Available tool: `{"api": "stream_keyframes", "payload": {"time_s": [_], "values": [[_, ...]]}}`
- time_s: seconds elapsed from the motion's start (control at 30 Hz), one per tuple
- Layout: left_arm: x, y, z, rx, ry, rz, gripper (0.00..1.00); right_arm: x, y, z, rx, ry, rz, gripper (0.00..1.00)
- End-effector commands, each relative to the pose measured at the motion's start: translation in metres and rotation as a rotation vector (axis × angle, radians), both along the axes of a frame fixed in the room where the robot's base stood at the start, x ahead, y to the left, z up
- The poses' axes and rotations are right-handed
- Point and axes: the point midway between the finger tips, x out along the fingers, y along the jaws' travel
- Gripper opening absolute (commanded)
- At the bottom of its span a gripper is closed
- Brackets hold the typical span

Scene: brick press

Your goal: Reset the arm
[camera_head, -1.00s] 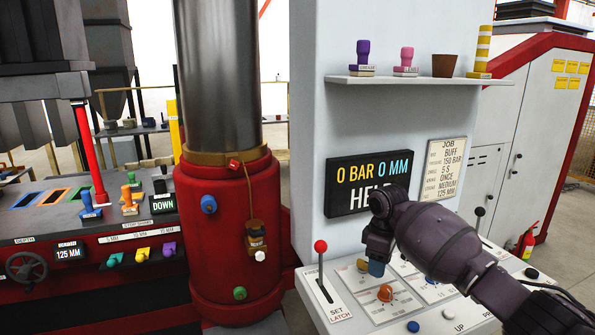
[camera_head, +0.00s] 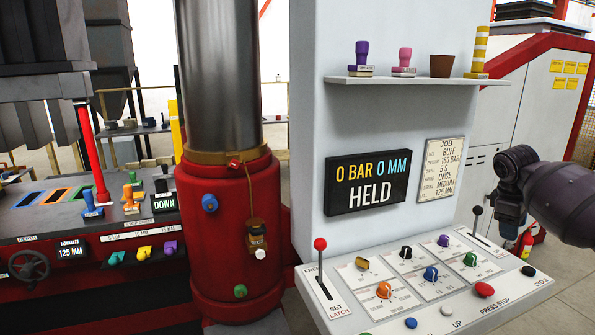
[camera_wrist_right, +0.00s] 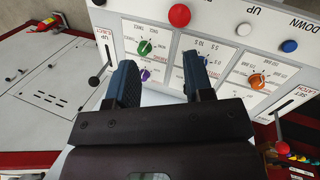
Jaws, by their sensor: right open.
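My right arm comes in from the right in the head view. Its gripper (camera_head: 509,212) hangs in the air at the right end of the control panel, pointing down. In the right wrist view the gripper (camera_wrist_right: 160,75) is open, its two blue fingers apart with nothing between them. The control panel (camera_head: 350,318) carries several coloured knobs, buttons and a red-knobbed lever (camera_head: 320,246) at its left. The display (camera_head: 368,183) reads "0 BAR 0 MM HELD". My left gripper is in neither view.
A black-knobbed lever (camera_head: 477,212) stands at the panel's right, close to the gripper. A shelf (camera_head: 410,81) above holds stamps, a brown cup and a yellow-striped post. A red press cylinder (camera_head: 225,220) stands left. A grey cabinet (camera_head: 540,110) is behind right.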

Motion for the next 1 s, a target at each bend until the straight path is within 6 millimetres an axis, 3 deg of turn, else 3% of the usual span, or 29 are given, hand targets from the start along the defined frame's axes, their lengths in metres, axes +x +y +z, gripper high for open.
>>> {"api": "stream_keyframes", "payload": {"time_s": [0.03,0.27,0.47,0.7,1.0], "values": [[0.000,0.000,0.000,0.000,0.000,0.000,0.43,-0.003,0.002,-0.021,-0.002,-0.001,0.006,0.47],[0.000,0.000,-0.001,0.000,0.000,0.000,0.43,-0.016,-0.010,-0.072,-0.034,-0.068,0.005,0.47],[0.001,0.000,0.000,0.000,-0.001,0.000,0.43,-0.039,-0.022,-0.130,-0.064,-0.149,0.014,0.47],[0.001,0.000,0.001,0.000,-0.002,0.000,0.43,-0.084,-0.033,-0.200,-0.087,-0.275,0.042,0.47],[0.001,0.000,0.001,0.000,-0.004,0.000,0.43,-0.156,-0.037,-0.262,-0.082,-0.431,0.100,0.47]]}}
